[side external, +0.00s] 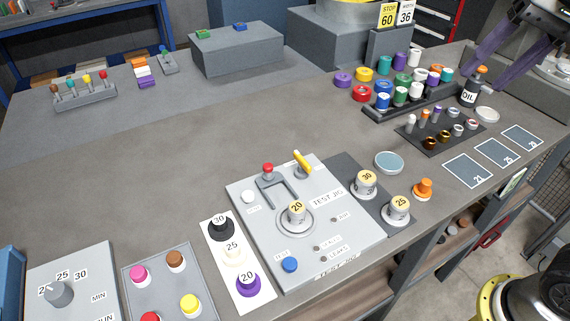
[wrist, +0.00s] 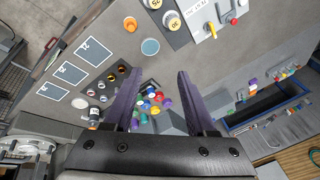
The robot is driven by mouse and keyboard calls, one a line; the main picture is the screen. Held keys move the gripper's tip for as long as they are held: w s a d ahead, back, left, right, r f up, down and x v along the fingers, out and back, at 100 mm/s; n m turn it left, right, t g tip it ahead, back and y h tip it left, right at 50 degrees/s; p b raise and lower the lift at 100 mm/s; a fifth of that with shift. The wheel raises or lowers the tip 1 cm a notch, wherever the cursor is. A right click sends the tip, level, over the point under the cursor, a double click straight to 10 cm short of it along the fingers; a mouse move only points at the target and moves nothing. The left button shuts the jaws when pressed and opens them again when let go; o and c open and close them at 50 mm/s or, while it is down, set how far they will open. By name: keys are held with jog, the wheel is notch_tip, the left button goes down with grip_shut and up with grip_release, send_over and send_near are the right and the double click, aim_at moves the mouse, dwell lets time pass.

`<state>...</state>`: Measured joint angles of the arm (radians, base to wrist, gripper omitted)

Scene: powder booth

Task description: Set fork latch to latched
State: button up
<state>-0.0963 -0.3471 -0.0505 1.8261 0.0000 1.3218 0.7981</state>
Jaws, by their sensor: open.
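The grey test jig panel (side external: 248,215) lies on the bench and also shows at the top of the wrist view (wrist: 198,15). A grey U-shaped fork (side external: 279,188) with a red knob (side external: 267,168) sits at its back; I take this to be the fork latch. Its exact setting is hard to tell. A yellow lever (side external: 302,161) stands tilted just right of it. A white cylinder marked 20 (side external: 296,211) stands in a ring in front of the fork. My gripper (side external: 487,62) is open and empty, high at the back right, far from the jig; its purple fingers (wrist: 162,72) frame the wrist view.
Coloured spools (side external: 383,87) and an oil bottle (side external: 470,93) stand at the back right, below my gripper. Cylinders marked 30 (side external: 366,183) and 25 (side external: 398,207) stand right of the jig. A dial box (side external: 75,275) is at the front left. The bench behind the jig is clear.

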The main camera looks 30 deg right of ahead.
jog(key=w+a+r+m+g, duration=0.1)
jog(key=w+a, duration=0.1)
jog(key=w, duration=0.3)
jog(key=w+a+r+m, duration=0.1)
jog(key=w+a+r, duration=0.1)
jog(key=w+a, duration=0.15)
jog(key=n+g, duration=0.1)
jog(key=g, duration=0.2)
send_over(268, 165)
notch_tip(268, 165, down, 17)
notch_tip(268, 165, down, 13)
jog(key=shift+f, duration=0.1)
jog(key=shift+c, duration=0.2)
grip_shut()
